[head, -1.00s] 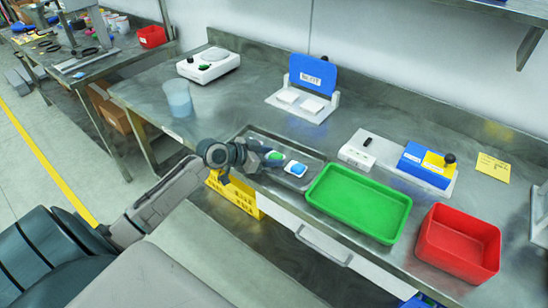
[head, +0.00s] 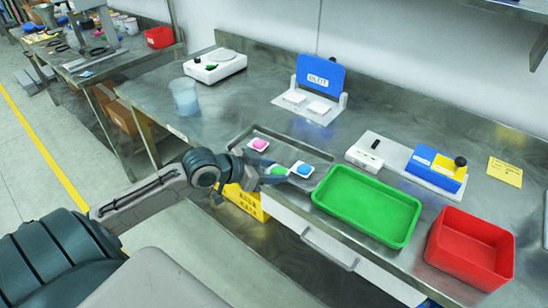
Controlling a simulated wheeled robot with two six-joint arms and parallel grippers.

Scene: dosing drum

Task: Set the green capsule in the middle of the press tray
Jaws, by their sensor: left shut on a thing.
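The green capsule (head: 278,170) shows at the tip of my left gripper (head: 274,178), which is shut on it. It is at the front part of a shallow grey metal tray (head: 318,154). A pink capsule on a white square (head: 259,145) lies in the tray behind the gripper. A blue capsule on a white square (head: 302,170) lies just right of the green one. I cannot tell whether the green capsule touches the tray. The gripper partly hides it. A press with a raised blue lid (head: 320,75) and two white pads stands behind. My right gripper is not in view.
A green tray (head: 367,205) and a red bin (head: 470,247) stand to the right. A blue and yellow block (head: 436,165) sits behind them. A clear cup (head: 185,97) and a white scale (head: 215,66) stand at the left. Bench between cup and press is clear.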

